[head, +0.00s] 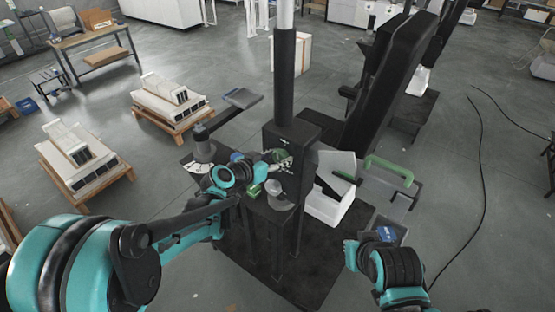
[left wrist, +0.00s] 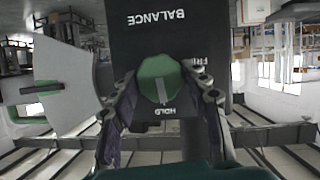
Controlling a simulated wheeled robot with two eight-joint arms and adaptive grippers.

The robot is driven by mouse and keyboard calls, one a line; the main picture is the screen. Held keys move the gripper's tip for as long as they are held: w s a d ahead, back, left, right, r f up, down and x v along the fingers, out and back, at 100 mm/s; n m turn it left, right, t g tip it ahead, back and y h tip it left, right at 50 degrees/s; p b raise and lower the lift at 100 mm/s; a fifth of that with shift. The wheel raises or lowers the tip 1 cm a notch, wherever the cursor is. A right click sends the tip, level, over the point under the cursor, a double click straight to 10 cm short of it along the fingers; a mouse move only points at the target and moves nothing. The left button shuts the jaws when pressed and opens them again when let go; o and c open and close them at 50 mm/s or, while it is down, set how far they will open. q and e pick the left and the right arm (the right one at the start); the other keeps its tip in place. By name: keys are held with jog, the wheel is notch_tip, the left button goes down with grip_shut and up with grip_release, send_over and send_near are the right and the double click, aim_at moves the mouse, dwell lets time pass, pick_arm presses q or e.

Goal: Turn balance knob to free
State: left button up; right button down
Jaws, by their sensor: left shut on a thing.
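The green balance knob (left wrist: 160,78) sits on a black panel (left wrist: 185,38) marked BALANCE, which appears upside down in the left wrist view. Its pale pointer line runs toward the HOLD label (left wrist: 161,110). The FREE label (left wrist: 197,66) is to the right in this view, partly covered by a finger. My left gripper (left wrist: 160,88) has its two fingers on either side of the knob and is shut on it. In the head view, the black column box (head: 291,140) carries the knob, and my left gripper (head: 272,160) reaches it from the left.
A white box (head: 330,195) stands right of the column box, near a green-handled tool (head: 388,168). A black chair-like frame (head: 390,80) rises behind. Pallets with white parts (head: 170,100) lie left. A cable (head: 482,190) crosses the floor at right.

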pick_arm(q)
jog(key=n+b, duration=0.1)
jog(key=n+g+h+b, duration=0.1)
jog(key=shift+w+a+f+n+h, duration=0.1)
jog(key=shift+a+f+n+h, duration=0.05)
jog(key=shift+n+h, duration=0.2)
jog(key=n+h+b, duration=0.2)
jog(key=n+b, duration=0.1)
jog(key=shift+f+g, duration=0.1)
jog(key=shift+g, duration=0.2)
jog(key=n+h+b, duration=0.2)
jog(key=n+b, duration=0.1)
jog(key=n, duration=0.1)
jog(key=shift+w+a+f+b, duration=0.1)
jog(key=shift+b, duration=0.25)
jog(key=shift+n+h+b, duration=0.45)
jog(key=shift+n+b, duration=0.65)
jog(key=shift+n, duration=0.55)
jog(key=o, duration=1.1)
jog(key=shift+o, duration=0.2)
